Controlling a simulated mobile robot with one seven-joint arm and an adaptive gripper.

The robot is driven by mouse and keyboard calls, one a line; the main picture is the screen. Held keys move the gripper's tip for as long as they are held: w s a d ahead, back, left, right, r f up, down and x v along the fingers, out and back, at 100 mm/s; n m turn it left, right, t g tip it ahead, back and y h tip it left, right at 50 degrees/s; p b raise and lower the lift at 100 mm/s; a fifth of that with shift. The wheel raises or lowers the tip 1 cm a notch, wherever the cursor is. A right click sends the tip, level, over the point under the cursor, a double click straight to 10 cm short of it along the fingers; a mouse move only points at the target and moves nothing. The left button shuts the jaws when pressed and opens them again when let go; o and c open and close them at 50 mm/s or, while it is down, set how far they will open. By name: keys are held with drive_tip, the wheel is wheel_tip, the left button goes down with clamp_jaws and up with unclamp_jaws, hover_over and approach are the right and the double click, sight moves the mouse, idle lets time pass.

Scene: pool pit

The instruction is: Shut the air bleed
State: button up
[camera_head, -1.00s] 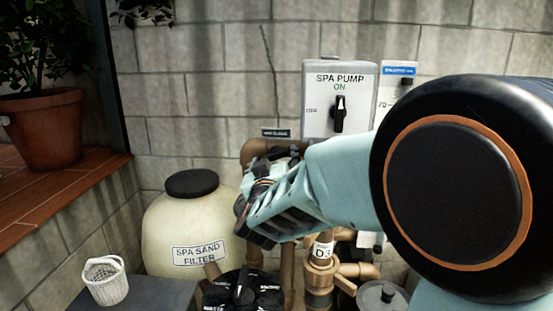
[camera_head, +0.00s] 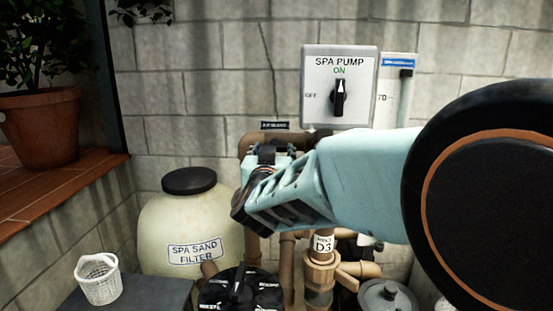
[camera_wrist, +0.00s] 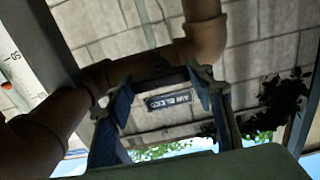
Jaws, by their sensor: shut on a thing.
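The air bleed's small dark label (camera_head: 275,125) is on the block wall above a brown pipe; it also shows in the wrist view (camera_wrist: 168,100). My gripper (camera_head: 255,188) is at that pipe, just below the label. In the wrist view, my gripper (camera_wrist: 160,82) has its two fingers on either side of a dark bar (camera_wrist: 158,76), which looks like the bleed's handle, in front of the brown pipe (camera_wrist: 95,78). It is shut on this part. In the head view the gripper hides the handle, so its angle cannot be told.
The SPA PUMP switch box (camera_head: 340,62) is on the wall above my forearm, with a gauge (camera_head: 395,90) beside it. The sand filter (camera_head: 180,220) stands left. A black multiport valve (camera_head: 240,290), the D3 pipe (camera_head: 323,258) and a white basket (camera_head: 98,280) are below.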

drive_tip(key=o, duration=1.2)
drive_tip(key=shift+c, duration=0.2)
